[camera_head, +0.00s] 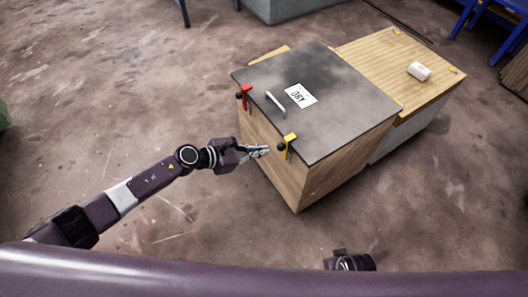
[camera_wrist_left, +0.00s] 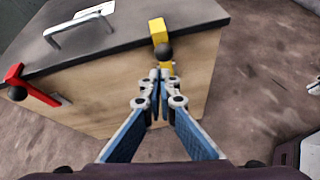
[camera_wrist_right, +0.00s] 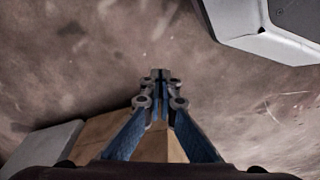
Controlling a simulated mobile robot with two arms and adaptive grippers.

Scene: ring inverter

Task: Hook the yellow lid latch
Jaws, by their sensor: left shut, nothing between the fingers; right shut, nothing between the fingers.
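The yellow lid latch (camera_head: 288,143) with a black ball knob is at the front edge of the dark lid (camera_head: 340,85), near its front corner. In the left wrist view the latch (camera_wrist_left: 158,32) is straight ahead, with its black knob just above my fingertips. My left gripper (camera_head: 266,150) is shut and empty, just left of the latch; whether it touches it I cannot tell. In the left wrist view the left gripper (camera_wrist_left: 159,76) hides part of the lower latch. My right gripper (camera_wrist_right: 160,76) is shut and empty, pointing over the floor.
A red latch (camera_head: 246,97) is farther left on the same edge. A metal handle (camera_head: 276,103) and a DRY label (camera_head: 300,95) are on the lid of the wooden box (camera_head: 310,185). A white roll-like object (camera_head: 419,71) lies on the wooden top behind. Floor in front is clear.

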